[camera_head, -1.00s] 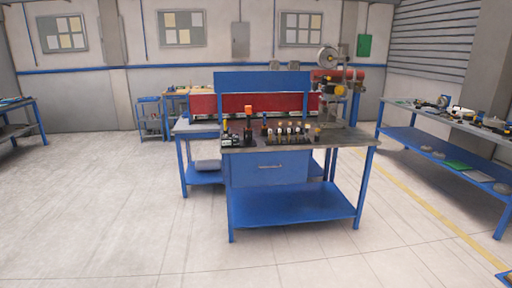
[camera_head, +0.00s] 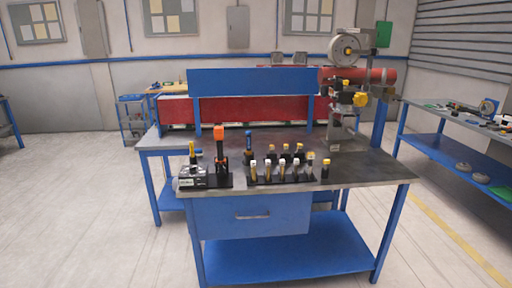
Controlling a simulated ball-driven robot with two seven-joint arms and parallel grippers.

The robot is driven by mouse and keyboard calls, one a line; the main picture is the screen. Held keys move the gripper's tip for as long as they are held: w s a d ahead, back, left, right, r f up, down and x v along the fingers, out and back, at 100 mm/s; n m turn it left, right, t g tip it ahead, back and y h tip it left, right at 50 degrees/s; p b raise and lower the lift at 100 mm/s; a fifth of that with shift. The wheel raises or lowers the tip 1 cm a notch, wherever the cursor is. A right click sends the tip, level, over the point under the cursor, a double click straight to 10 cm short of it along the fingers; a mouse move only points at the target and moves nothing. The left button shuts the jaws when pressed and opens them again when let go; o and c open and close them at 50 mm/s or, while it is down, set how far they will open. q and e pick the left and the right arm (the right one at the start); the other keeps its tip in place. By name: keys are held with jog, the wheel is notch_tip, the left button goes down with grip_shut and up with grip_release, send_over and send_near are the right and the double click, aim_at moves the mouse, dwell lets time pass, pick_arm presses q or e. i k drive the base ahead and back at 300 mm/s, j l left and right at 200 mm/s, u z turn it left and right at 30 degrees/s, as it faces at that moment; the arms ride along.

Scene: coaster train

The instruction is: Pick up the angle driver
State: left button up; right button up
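A blue workbench (camera_head: 250,214) with a grey top stands in front of me. An upright tool with an orange top and dark body (camera_head: 220,146) stands on a black base near the bench's front left; it may be the angle driver, but I cannot tell for sure at this size. A smaller upright tool with a blue top (camera_head: 248,148) stands to its right and a little behind. Neither of my grippers is in view.
A black rack (camera_head: 280,177) holds several small upright pieces with pale or yellow tops. A grey block (camera_head: 192,178) sits at the left. A drill-press-like machine (camera_head: 343,105) stands at the right. Floor at left (camera_head: 70,210) is clear.

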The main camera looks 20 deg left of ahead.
aim_at(219, 132)
jog(key=i+u, duration=0.1)
jog(key=i, duration=0.7)
jog(key=i+l+u, duration=0.1)
jog(key=i, duration=0.65)
jog(key=l, duration=0.05)
